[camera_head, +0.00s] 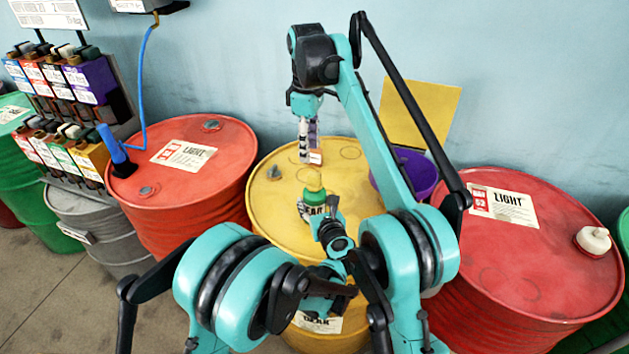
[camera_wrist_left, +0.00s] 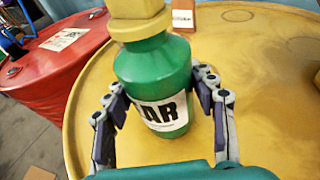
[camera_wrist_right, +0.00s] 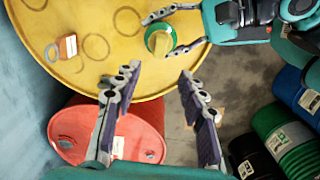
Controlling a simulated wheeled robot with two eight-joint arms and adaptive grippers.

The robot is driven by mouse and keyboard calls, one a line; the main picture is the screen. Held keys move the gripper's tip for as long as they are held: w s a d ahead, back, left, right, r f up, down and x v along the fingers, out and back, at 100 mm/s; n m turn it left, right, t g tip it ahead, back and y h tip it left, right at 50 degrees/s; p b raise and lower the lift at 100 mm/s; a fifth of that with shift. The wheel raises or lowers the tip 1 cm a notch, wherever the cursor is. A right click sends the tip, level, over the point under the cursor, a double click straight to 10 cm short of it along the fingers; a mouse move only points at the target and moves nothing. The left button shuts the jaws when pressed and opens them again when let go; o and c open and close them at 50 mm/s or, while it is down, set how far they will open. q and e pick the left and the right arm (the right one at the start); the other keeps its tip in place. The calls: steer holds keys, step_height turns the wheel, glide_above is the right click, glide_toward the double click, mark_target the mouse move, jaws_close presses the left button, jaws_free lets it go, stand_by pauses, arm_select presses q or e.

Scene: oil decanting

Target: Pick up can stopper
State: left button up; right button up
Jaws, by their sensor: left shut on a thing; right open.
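The green can (camera_head: 315,198) stands upright over the yellow drum (camera_head: 275,225), its label partly reading "AR" in the left wrist view (camera_wrist_left: 162,112). The yellow stopper (camera_head: 314,183) sits on top of the can; it also shows from above in the right wrist view (camera_wrist_right: 159,43). My left gripper (camera_wrist_left: 160,90) is shut on the can's body, one finger on each side. My right gripper (camera_wrist_right: 158,73) is open and empty, in the air over the drum and apart from the stopper. In the head view it hangs (camera_head: 308,158) behind the can.
A small orange-brown block (camera_wrist_right: 67,46) lies on the drum top. A purple bucket (camera_head: 418,175) is at the drum's right. Red drums stand to the left (camera_head: 205,185) and right (camera_head: 520,260). A rack of bottles (camera_head: 60,100) is at the left.

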mark_target(313, 173)
step_height(313, 173, down, 4)
steer(key=shift+f, duration=0.1)
steer(key=shift+d+f, duration=0.25)
steer(key=shift+f, duration=1.1)
steer(key=shift+d+f, duration=0.2)
steer(key=shift+f, duration=1.1)
steer(key=c, duration=0.9)
